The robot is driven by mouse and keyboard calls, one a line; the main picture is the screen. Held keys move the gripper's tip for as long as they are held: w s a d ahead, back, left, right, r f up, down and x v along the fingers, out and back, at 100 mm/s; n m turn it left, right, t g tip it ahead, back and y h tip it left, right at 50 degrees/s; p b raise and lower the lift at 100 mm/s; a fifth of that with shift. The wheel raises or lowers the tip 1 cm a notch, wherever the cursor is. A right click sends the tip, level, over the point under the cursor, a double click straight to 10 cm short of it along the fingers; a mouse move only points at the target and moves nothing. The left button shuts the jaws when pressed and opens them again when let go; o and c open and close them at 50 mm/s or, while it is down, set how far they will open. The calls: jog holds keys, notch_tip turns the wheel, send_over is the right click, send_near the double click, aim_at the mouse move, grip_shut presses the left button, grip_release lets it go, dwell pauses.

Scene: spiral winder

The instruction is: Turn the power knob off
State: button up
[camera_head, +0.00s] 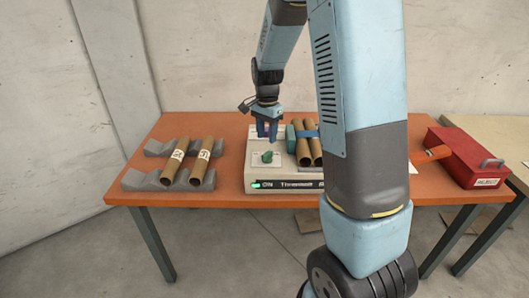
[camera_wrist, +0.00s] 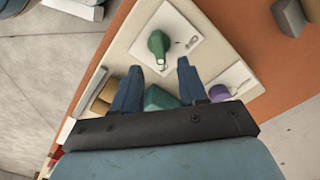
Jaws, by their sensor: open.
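The green power knob (camera_head: 267,156) sits on a pale plate on top of the beige winder machine (camera_head: 256,173), whose front display reads "ON" in green. In the wrist view the knob (camera_wrist: 157,43) shows a round body with a narrower end, on a white plate (camera_wrist: 183,22) with a small mark beside it. My gripper (camera_head: 267,137) points down at the machine, above and slightly behind the knob. In the wrist view its two blue fingers (camera_wrist: 159,64) are apart and empty, with the knob just beyond the fingertips and not between them.
Brown tubes (camera_head: 305,150) with a blue band lie on the machine, beside a teal block (camera_head: 290,139). Grey racks (camera_head: 145,181) on the left hold two labelled tubes (camera_head: 174,161). A red box (camera_head: 466,157) stands at the right. My arm hides the table's middle right.

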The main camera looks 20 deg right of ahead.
aim_at(267, 156)
notch_tip(267, 156, down, 8)
jog(key=shift+r, duration=0.25)
jog(key=shift+c, duration=0.2)
